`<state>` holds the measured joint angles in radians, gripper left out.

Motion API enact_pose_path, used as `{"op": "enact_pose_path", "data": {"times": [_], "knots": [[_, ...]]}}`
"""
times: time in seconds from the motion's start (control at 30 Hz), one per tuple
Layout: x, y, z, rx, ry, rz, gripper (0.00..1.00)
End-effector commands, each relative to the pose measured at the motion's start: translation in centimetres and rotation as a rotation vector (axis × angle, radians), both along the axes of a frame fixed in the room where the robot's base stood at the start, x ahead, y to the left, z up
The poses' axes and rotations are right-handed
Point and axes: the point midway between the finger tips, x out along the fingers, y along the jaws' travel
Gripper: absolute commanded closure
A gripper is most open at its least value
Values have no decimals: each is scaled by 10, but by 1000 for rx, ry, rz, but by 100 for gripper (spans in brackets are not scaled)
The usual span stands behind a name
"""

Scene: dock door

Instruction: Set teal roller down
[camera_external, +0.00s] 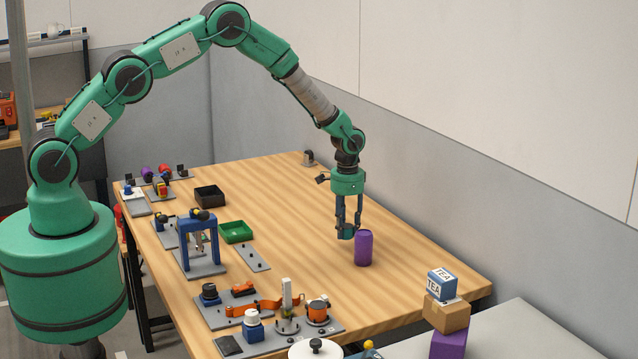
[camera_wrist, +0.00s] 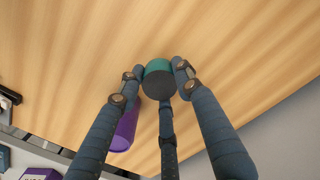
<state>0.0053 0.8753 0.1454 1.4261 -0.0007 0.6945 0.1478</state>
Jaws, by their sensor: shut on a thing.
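The teal roller (camera_wrist: 158,68) is a short cylinder with a dark grey end face, held between the fingertips of my gripper (camera_wrist: 160,80) in the wrist view. In the external view my gripper (camera_external: 348,228) points down over the right half of the table, and the roller is mostly hidden between the fingers. I cannot tell whether the roller touches the table. A purple cylinder (camera_external: 364,250) stands upright on the table just right of and in front of my gripper. It also shows left of the fingers in the wrist view (camera_wrist: 124,130).
The wooden table (camera_external: 300,215) is bare behind and left of my gripper. Fixtures, a blue frame (camera_external: 199,238), a green tray (camera_external: 236,232) and a black tray (camera_external: 209,196) line its left side. Stacked boxes (camera_external: 446,312) stand at the front right, near a grey wall.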

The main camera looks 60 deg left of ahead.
Motion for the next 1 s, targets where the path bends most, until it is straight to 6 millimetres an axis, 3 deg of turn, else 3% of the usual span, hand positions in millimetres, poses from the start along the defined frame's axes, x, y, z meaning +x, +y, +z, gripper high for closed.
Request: {"op": "enact_pose_path", "data": {"times": [0.5, 0.97, 1.0], "knots": [[0, 0, -33, 0, -1, 0, 95], [0, 0, -38, 0, -1, 0, 95], [0, 0, -38, 0, -1, 0, 62]]}}
